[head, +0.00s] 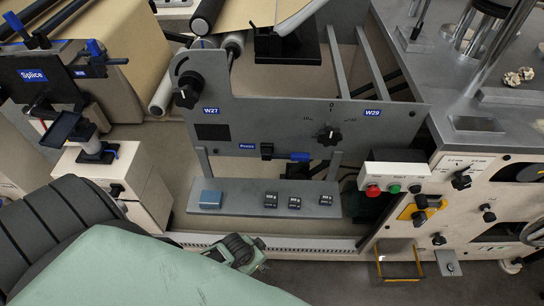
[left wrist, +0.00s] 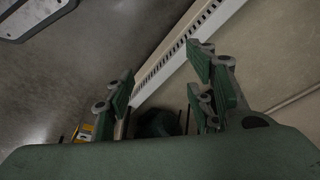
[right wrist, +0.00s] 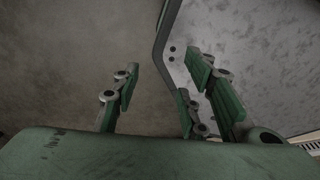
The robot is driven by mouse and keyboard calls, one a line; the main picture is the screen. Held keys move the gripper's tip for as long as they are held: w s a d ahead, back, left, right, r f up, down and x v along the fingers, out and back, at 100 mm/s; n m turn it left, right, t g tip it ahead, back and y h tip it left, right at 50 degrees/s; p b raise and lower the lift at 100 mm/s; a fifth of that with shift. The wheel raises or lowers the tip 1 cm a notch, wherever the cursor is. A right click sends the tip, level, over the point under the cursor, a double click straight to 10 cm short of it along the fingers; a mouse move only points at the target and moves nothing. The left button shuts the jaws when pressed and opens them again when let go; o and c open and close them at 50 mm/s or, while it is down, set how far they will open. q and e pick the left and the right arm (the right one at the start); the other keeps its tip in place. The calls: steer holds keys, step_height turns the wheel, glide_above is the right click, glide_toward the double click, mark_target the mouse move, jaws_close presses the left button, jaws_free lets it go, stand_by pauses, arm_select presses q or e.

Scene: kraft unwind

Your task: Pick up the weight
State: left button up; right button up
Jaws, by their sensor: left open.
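Three small dark blocks with pale markings sit on the grey shelf (head: 245,208): a left one (head: 271,199), a middle one (head: 294,203) and a right one (head: 326,199). A blue block (head: 210,199) sits at the shelf's left end. I cannot tell which of these is the weight. My left gripper (head: 254,248) is below and in front of the shelf, by the slotted white rail. In the left wrist view its fingers (left wrist: 160,85) are apart with nothing held. My right gripper (right wrist: 162,88) shows only in its wrist view, open and empty above the floor.
A grey panel (head: 240,115) with knobs rises behind the shelf. A button box (head: 395,184) stands right of the shelf, beside a control cabinet (head: 470,235). The white slotted rail (head: 310,243) runs along the front. A metal bar (right wrist: 160,45) is near my right gripper.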

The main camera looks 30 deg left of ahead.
arm_select(q)
steer(key=w+d+r+m, duration=0.1)
steer(key=w+d+r, duration=0.1)
steer(key=r, duration=0.3)
steer(key=w+d+r, duration=0.1)
steer(key=w+r, duration=0.2)
steer(key=r, duration=0.2)
step_height(320, 180, up, 16)
steer(key=m+h+p, duration=0.1)
steer(key=m+h, duration=0.1)
steer(key=m, duration=0.2)
glide_above(271, 199)
steer(key=s+a, duration=0.2)
steer(key=shift+g, duration=0.3)
steer(key=x, duration=0.7)
steer(key=shift+w+d+f, duration=0.1)
steer(key=shift+w+f, duration=0.1)
steer(key=shift+f, duration=0.05)
arm_select(e)
steer(key=shift+s+d+r, duration=0.15)
steer(key=shift+r, duration=0.3)
steer(key=shift+s+d+r, duration=0.15)
steer(key=shift+r, duration=0.25)
